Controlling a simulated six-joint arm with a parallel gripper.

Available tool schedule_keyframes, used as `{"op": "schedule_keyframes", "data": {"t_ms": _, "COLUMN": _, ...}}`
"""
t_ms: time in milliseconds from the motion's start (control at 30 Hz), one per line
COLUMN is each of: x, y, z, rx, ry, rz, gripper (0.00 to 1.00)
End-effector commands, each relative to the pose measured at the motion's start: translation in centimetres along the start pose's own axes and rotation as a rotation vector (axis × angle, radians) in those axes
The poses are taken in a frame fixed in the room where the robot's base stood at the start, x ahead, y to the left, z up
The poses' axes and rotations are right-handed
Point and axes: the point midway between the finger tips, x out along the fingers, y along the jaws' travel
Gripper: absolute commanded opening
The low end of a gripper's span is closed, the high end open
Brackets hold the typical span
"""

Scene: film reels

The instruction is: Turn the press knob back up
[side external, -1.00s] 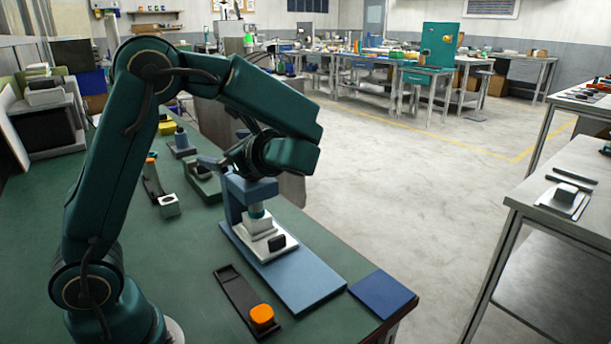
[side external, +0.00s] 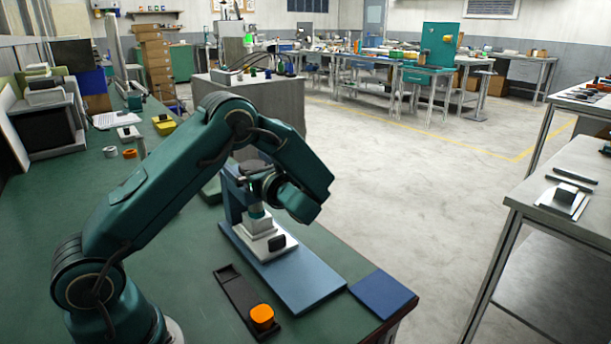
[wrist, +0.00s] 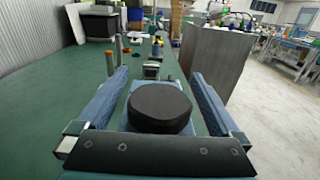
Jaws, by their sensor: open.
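The press (side external: 231,205) has a blue frame on a blue base plate, with a pale block and a small black piece on the plate. Its knob (wrist: 160,107) is a wide black disc, seen close up in the wrist view. The knob appears as a dark disc at the press top in the side external view (side external: 252,167), partly hidden by my arm. My gripper (wrist: 160,78) is open, its two blue fingers lying left and right of the knob with visible gaps. In the side external view my wrist is low beside the press top, and the fingers are mostly hidden.
A dark tray (side external: 236,289) with an orange-capped piece (side external: 262,317) lies in front of the press. A flat blue pad (side external: 381,294) lies at the bench corner. A yellow item (side external: 164,125) and small rings stand farther back.

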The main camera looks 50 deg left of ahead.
Motion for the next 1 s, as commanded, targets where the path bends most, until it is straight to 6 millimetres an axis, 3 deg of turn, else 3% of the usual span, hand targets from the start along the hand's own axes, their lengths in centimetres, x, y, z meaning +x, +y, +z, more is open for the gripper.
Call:
{"op": "schedule_keyframes", "data": {"t_ms": 267, "x": 0.19, "y": 0.00, "z": 0.01, "rx": 0.000, "ry": 0.000, "rz": 0.000, "gripper": 1.00}}
{"op": "schedule_keyframes", "data": {"t_ms": 400, "x": 0.18, "y": 0.01, "z": 0.00, "rx": 0.000, "ry": 0.000, "rz": 0.000, "gripper": 0.46}}
{"op": "schedule_keyframes", "data": {"t_ms": 500, "x": 0.18, "y": 0.02, "z": 0.00, "rx": 0.000, "ry": 0.001, "rz": 0.000, "gripper": 0.15}}
{"op": "schedule_keyframes", "data": {"t_ms": 667, "x": 0.19, "y": 0.03, "z": 0.00, "rx": -0.002, "ry": -0.001, "rz": 0.021, "gripper": 0.15}}
{"op": "schedule_keyframes", "data": {"t_ms": 1000, "x": 0.17, "y": 0.62, "z": 0.02, "rx": -0.004, "ry": -0.004, "rz": 0.229, "gripper": 0.15}}
